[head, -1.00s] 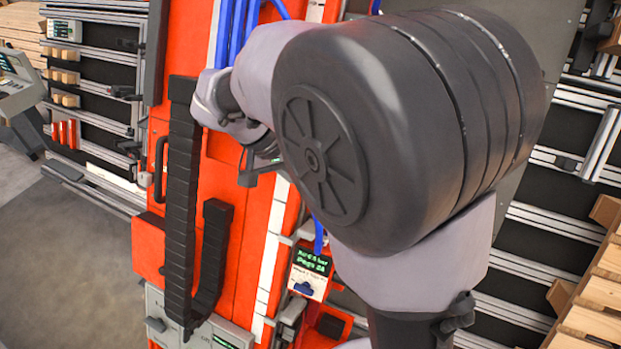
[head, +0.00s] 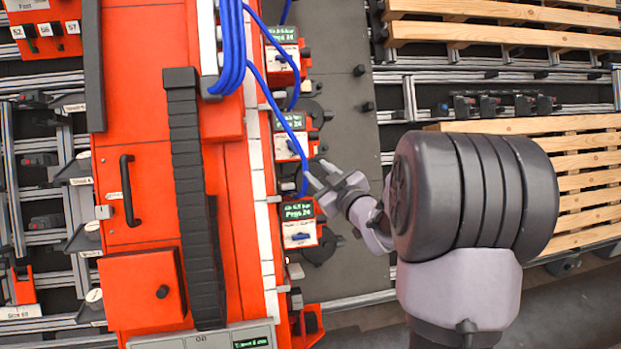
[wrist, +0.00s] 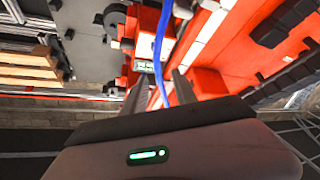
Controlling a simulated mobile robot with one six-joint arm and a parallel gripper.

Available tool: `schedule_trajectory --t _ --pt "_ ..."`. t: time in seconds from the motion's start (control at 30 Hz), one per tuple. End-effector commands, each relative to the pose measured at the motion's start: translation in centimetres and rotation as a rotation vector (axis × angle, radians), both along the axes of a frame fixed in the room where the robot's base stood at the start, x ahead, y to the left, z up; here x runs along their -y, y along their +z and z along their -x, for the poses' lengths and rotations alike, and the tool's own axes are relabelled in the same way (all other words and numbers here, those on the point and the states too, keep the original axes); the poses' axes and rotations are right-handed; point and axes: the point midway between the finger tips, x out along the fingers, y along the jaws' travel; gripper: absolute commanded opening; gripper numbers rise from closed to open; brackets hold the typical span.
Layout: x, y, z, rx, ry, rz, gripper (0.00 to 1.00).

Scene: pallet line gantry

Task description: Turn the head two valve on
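Three red head units with small green-lit screens line the right side of the orange gantry in the head view: an upper unit (head: 285,35), a middle unit (head: 289,124) and a lower unit (head: 298,211). Each has a white front plate. The lower one has a blue valve handle (head: 300,237) lying roughly level. I cannot tell from the labels which is head two. My gripper (head: 319,173) is at the right, between the middle and lower units. In the wrist view, my gripper (wrist: 160,76) has its fingers apart, with a screen unit (wrist: 144,66) beyond.
Blue hoses (head: 231,45) loop down the gantry past the units; one hose (wrist: 160,60) passes between the fingers in the wrist view. A black cable chain (head: 190,180) hangs on the left. Wooden pallets (head: 585,160) lie at the right. A grey plate (head: 345,110) is behind the units.

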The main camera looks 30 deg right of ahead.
Motion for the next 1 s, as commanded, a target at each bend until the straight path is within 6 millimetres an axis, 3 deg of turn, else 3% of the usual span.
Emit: schedule_trajectory --t 0.17,0.6,0.8,1.0 --pt "0.1 0.2 -1.8 0.028 0.015 0.02 0.34" --pt "0.1 0.3 -14.2 0.026 0.017 0.019 0.34" --pt "0.2 0.4 -16.8 0.025 0.016 0.019 0.34" --pt "0.2 0.4 -17.3 0.026 0.015 0.018 0.34"
